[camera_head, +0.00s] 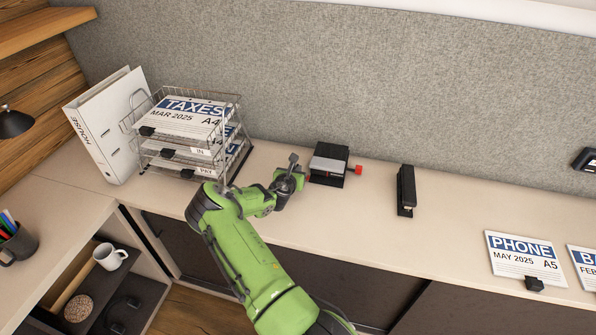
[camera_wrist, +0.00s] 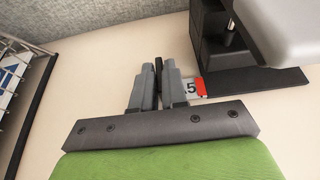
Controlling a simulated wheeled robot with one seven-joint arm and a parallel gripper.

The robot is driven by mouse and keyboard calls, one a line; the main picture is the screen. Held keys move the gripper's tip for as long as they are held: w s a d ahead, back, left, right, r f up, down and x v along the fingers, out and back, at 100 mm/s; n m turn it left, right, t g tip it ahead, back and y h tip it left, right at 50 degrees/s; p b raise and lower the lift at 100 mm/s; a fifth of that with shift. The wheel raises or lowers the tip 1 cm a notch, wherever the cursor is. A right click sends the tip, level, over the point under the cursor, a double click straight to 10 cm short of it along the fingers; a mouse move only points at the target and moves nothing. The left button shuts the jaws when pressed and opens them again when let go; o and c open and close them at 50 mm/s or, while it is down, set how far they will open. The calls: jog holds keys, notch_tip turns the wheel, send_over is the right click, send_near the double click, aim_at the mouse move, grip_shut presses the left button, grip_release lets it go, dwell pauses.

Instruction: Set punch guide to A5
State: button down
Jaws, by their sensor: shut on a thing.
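The hole punch (camera_head: 329,163) stands on the long counter, black with a grey lever top. It also shows at the upper right of the wrist view (camera_wrist: 211,40). Its guide strip (camera_wrist: 190,88) sticks out to the left of the punch; a partly covered label ending in "5" and a red patch show on it. My gripper (camera_wrist: 159,68) is just left of the punch, shut on a thin dark upright piece that appears to be the guide's end. The fingers hide most of that piece and part of the label.
A wire tray rack (camera_head: 239,150) with papers stands left of my arm, beside a white binder (camera_head: 105,130). A black stapler (camera_head: 406,190) lies right of the punch. Papers marked PHONE A5 (camera_head: 522,258) lie farther right. The counter between stapler and papers is clear.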

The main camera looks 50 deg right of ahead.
jog(key=c, duration=1.5)
grip_release()
jog(key=p+v, duration=0.2)
jog(key=v, duration=1.3)
jog(key=shift+a+r, duration=0.2)
jog(key=shift+a, duration=0.15)
